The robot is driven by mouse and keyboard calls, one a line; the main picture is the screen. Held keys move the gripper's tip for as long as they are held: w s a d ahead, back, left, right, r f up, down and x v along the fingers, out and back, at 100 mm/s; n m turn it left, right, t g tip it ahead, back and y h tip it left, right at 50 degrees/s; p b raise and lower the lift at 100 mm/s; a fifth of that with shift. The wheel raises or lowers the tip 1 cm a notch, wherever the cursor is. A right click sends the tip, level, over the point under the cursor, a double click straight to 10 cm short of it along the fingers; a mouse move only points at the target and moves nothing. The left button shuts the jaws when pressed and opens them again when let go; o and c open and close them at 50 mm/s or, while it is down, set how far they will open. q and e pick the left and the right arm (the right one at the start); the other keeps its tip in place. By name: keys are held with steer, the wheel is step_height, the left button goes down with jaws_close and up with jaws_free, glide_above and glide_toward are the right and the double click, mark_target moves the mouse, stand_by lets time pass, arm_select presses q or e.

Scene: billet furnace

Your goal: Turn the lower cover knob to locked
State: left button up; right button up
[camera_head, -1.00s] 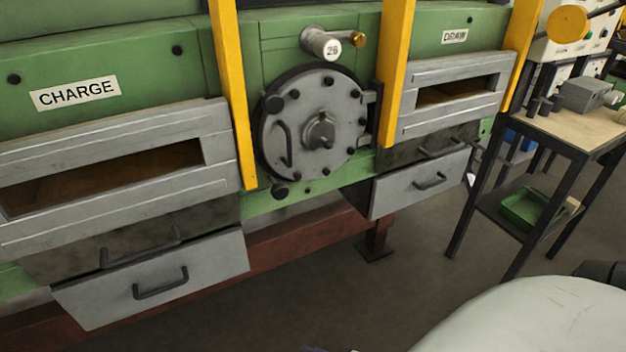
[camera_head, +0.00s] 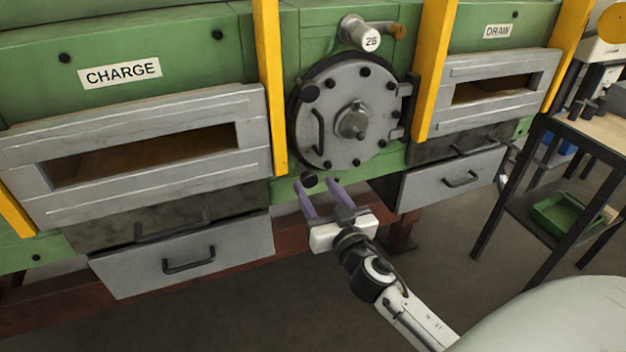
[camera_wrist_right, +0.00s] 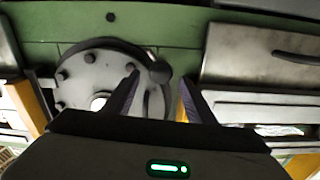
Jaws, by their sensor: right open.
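The round grey cover (camera_head: 345,108) is closed on the green furnace front. The lower cover knob (camera_head: 309,179) is a dark round knob at the cover's lower left edge; which way it is turned cannot be told. My right gripper (camera_head: 318,187) is open, its two purple fingers pointing at the furnace just below and around the knob. In the right wrist view the knob (camera_wrist_right: 159,71) shows between the fingertips (camera_wrist_right: 158,78), with no clear contact. My left gripper is not in view.
An upper dark knob (camera_head: 309,92) and a curved handle (camera_head: 319,130) are on the cover's left side. Yellow posts (camera_head: 270,85) flank the cover. A grey drawer (camera_head: 185,256) is at lower left and a side table (camera_head: 590,135) at right.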

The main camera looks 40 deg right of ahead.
mark_target(310, 179)
steer(key=shift+x, duration=1.35)
steer(key=c, duration=1)
steer(key=shift+c, duration=0.2)
